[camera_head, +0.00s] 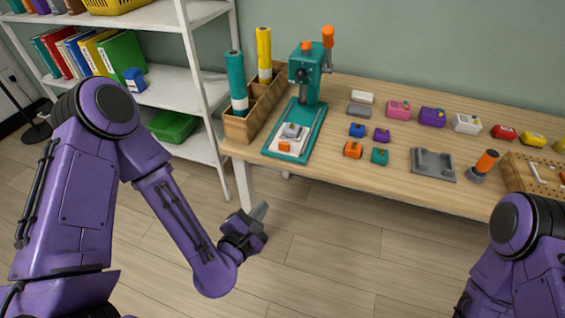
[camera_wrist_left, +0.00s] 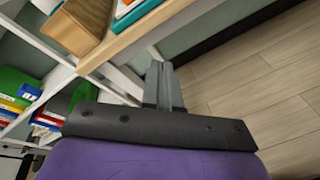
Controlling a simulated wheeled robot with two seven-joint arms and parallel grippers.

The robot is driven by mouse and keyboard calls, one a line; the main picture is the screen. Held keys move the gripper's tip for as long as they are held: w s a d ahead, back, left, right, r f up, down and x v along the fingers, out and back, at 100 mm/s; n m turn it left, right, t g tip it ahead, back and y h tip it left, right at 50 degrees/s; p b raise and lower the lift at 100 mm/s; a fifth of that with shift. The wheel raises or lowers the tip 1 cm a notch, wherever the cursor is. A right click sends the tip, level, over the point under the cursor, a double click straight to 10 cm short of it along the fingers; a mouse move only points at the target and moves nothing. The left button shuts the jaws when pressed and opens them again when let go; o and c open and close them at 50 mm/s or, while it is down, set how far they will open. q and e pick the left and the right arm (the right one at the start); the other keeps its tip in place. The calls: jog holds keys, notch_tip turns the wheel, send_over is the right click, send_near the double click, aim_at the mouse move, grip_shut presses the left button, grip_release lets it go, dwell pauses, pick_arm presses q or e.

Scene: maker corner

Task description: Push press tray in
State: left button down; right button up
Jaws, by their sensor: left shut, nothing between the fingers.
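The teal press (camera_head: 307,75) with an orange handle stands at the left end of the table. Its teal base reaches toward the table's front edge. The white press tray (camera_head: 292,146) sits on the front part of that base, pulled out from under the head, with a grey block and an orange piece on it. My left gripper (camera_head: 260,211) is shut and empty, in the air in front of and below the table edge, apart from the tray. Its shut fingers also show in the left wrist view (camera_wrist_left: 163,85). My right gripper is out of view; only part of the right arm shows.
A wooden box (camera_head: 239,128) with teal and yellow rolls stands left of the press. Small coloured blocks and a grey fixture (camera_head: 432,164) lie to the right on the table (camera_head: 334,165). A white shelf (camera_head: 192,73) stands at left. The floor before the table is clear.

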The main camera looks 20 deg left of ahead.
pick_arm(q)
notch_tip(320, 180, up, 4)
jog(key=w+n+t, duration=0.1)
jog(key=n+t, duration=0.1)
jog(key=n, duration=0.5)
jog(key=n+y+b, duration=0.1)
jog(key=n+b, duration=0.1)
send_near(283, 145)
jog(key=shift+t, duration=0.4)
jog(key=w, duration=0.2)
jog(key=w+p, duration=0.1)
jog(key=w, duration=0.2)
jog(key=shift+w+d+f, duration=0.1)
jog(key=shift+w+f, duration=0.2)
jog(key=shift+f, duration=0.05)
jog(key=shift+w, duration=0.6)
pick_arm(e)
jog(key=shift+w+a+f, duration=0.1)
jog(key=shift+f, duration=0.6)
